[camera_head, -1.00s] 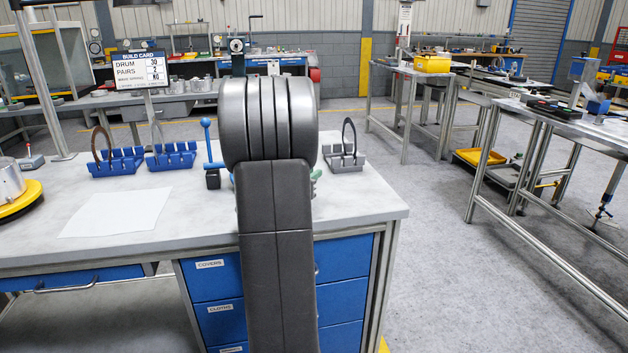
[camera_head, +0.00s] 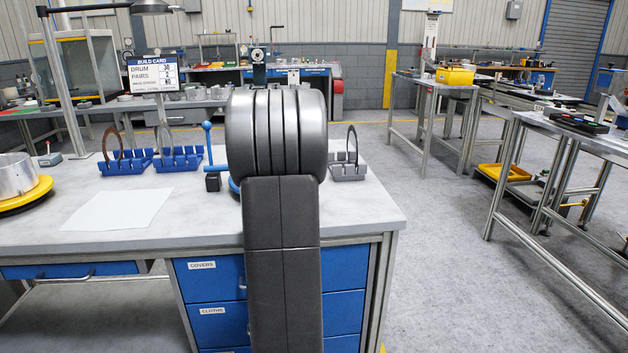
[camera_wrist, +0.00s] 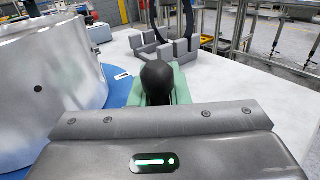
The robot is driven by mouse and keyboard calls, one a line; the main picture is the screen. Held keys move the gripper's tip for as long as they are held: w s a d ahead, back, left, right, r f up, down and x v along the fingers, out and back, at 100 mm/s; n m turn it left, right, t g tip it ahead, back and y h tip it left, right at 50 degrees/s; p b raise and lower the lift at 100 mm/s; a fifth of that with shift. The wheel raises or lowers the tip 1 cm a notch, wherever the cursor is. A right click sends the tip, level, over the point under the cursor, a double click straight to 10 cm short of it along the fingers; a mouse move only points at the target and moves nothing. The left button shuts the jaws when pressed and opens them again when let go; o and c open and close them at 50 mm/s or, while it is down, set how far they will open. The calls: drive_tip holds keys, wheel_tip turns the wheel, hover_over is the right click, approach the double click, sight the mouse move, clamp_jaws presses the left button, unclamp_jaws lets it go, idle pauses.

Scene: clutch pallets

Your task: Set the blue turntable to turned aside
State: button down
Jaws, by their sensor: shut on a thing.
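The blue turntable (camera_wrist: 119,84) shows in the wrist view as a blue disc under a large silver drum (camera_wrist: 50,95). In the head view only a sliver of blue shows beside my arm (camera_head: 234,187); the rest is hidden. A black round-topped knob (camera_wrist: 158,78) stands at the disc's right side in the wrist view. My gripper (camera_wrist: 160,88), with pale green fingers, is shut around this knob. The fingertips are partly hidden by the knob and my wrist housing. In the head view my own arm hides the gripper.
A grey slotted rack (camera_head: 348,172) with an upright dark ring stands right of my arm. Blue racks (camera_head: 125,167), a blue ball-topped lever (camera_head: 208,150) and a white sheet (camera_head: 118,209) lie left. A yellow-based drum (camera_head: 25,190) is far left. The bench's front right is clear.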

drive_tip(key=shift+w+a+r, duration=0.25)
drive_tip(key=shift+a+r, duration=0.15)
drive_tip(key=shift+r, duration=0.25)
drive_tip(key=c, duration=1.6)
unclamp_jaws()
drive_tip(key=shift+w+a, duration=0.1)
drive_tip(key=shift+c, duration=0.2)
drive_tip(key=o, duration=0.3)
drive_tip(key=shift+w+a, duration=0.1)
drive_tip(key=shift+a, duration=0.2)
drive_tip(key=shift+d, duration=0.1)
drive_tip(key=shift+f, duration=0.1)
drive_tip(key=shift+s, duration=0.25)
drive_tip(key=v, duration=1.3)
drive_tip(key=shift+s+f, duration=0.25)
drive_tip(key=shift+f, duration=0.05)
